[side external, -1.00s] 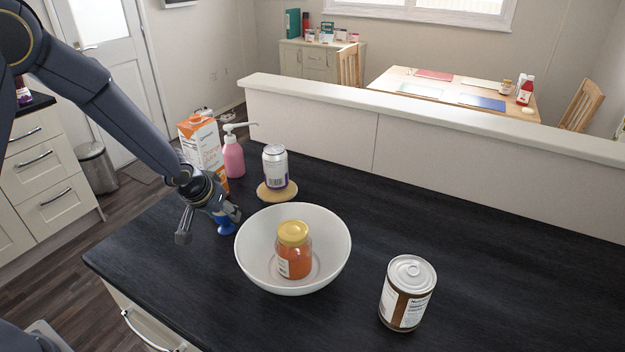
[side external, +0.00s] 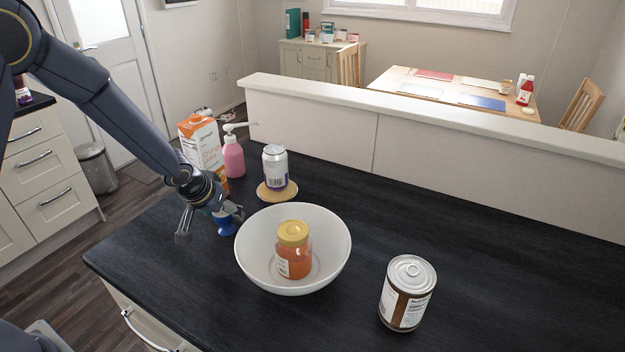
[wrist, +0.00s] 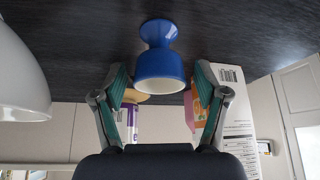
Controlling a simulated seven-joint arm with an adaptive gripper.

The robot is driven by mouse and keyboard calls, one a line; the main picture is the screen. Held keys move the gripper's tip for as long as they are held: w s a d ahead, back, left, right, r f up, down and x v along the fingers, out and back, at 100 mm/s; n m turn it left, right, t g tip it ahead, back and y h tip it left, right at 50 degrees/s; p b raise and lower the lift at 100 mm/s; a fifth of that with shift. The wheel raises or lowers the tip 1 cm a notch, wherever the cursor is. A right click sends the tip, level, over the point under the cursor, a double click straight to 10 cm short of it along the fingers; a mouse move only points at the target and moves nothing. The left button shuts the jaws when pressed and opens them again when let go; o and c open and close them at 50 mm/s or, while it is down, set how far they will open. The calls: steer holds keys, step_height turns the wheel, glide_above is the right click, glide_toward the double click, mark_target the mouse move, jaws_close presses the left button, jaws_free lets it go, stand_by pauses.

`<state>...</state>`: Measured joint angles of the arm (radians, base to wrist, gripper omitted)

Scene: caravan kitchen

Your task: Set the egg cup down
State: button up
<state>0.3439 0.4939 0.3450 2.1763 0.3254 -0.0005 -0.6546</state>
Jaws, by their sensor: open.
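The blue egg cup (side external: 225,226) stands upright on the dark countertop, just left of the white bowl. The wrist view shows the egg cup (wrist: 160,62) with its white inside and its blue foot against the counter. My gripper (side external: 212,228) is open around the egg cup in the side view. In the wrist view the two fingers of my gripper (wrist: 160,85) are spread wide, with a gap on each side of the cup. Part of the cup is hidden by a finger in the side view.
The white bowl (side external: 255,262) with an orange jar (side external: 293,252) is close to the right. A carton (side external: 203,150), pink pump bottle (side external: 233,158) and can (side external: 275,168) on a cork coaster (side external: 268,196) stand behind. A larger can (side external: 407,294) stands front right. The right counter is clear.

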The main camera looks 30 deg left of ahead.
steer(key=v, duration=1.2)
steer(key=s+r+m, duration=0.1)
steer(key=s+r, duration=0.3)
steer(key=s, duration=0.5)
steer(key=s+r+m+h, duration=0.1)
steer(key=s+r, duration=0.4)
steer(key=s, duration=0.4)
steer(key=shift+a+r+m, duration=0.2)
steer(key=shift+r+m, duration=0.1)
steer(key=shift+m, duration=0.1)
steer(key=shift+s, duration=0.15)
